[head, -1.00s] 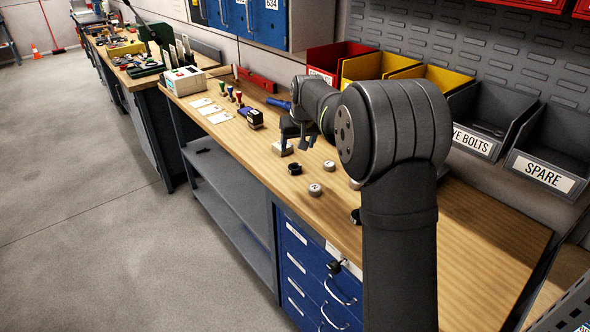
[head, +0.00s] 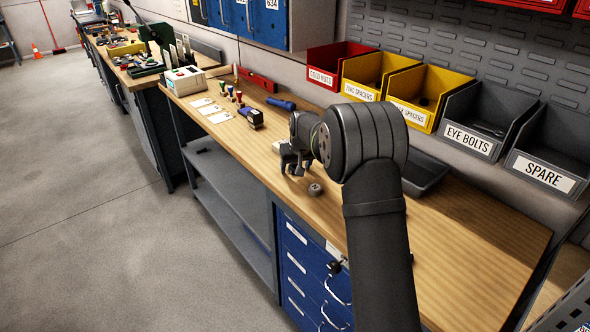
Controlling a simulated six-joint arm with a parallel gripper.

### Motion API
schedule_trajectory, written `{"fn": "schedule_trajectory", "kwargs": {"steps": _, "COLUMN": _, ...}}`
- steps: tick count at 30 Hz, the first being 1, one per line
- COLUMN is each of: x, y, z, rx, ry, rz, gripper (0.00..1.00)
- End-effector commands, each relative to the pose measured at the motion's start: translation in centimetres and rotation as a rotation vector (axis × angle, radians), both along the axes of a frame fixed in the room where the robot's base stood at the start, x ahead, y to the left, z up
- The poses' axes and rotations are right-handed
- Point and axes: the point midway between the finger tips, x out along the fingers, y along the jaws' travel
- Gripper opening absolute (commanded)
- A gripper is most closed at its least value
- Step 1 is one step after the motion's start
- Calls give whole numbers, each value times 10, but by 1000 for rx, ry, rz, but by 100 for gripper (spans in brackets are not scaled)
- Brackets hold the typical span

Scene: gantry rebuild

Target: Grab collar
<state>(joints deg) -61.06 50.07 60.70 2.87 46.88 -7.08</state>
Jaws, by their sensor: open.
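A small grey round piece with a hole in its top (head: 315,190), which may be a collar, lies on the wooden bench top. My gripper (head: 294,168) is open and low over the bench, just behind and left of this piece and apart from it. The gripper covers the spot where a dark ring showed before, so I cannot tell whether a ring is between the fingers. Other small round pieces are hidden by my arm.
A dark tray (head: 437,178) sits behind my arm. Labelled bins, including EYE BOLTS (head: 470,140) and SPARE (head: 545,172), line the back. The right front bench is clear.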

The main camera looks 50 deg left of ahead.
Motion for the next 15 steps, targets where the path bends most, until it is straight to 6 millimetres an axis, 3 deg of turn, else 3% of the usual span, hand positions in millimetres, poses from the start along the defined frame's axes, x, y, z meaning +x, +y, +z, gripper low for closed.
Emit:
{"fn": "schedule_trajectory", "kwargs": {"steps": 4, "x": 0, "y": 0, "z": 1, "rx": 1, "ry": 0, "rz": 0, "gripper": 64}}
{"fn": "schedule_trajectory", "kwargs": {"steps": 12, "x": 0, "y": 0, "z": 1, "rx": 1, "ry": 0, "rz": 0, "gripper": 13}}
{"fn": "schedule_trajectory", "kwargs": {"steps": 15, "x": 0, "y": 0, "z": 2, "rx": 2, "ry": -1, "rz": 0, "gripper": 13}}
